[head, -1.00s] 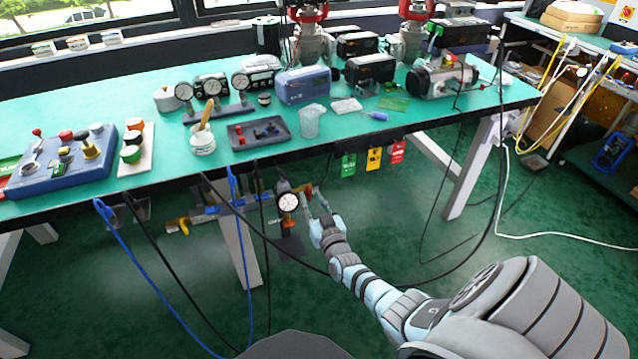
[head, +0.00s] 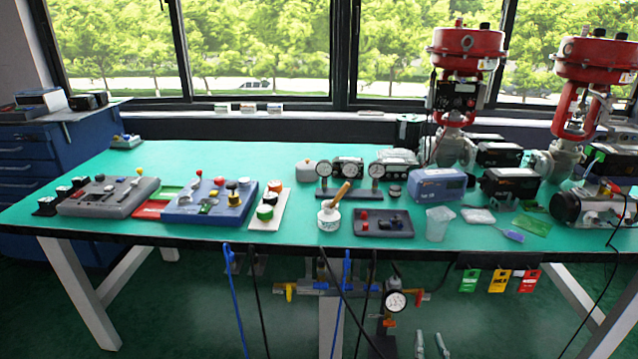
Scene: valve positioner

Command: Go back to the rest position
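Only the fingertips of my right gripper (head: 430,346) show, at the bottom edge of the head view. The two light grey-blue fingers stand apart with nothing between them. They are below the table's front edge, down and to the right of a round white pressure gauge (head: 396,301), and apart from it. The rest of the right arm is out of the frame. My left gripper is not in view.
Tags (head: 499,281), blue hoses and piping hang below the front edge. Free tabletop lies at the back left.

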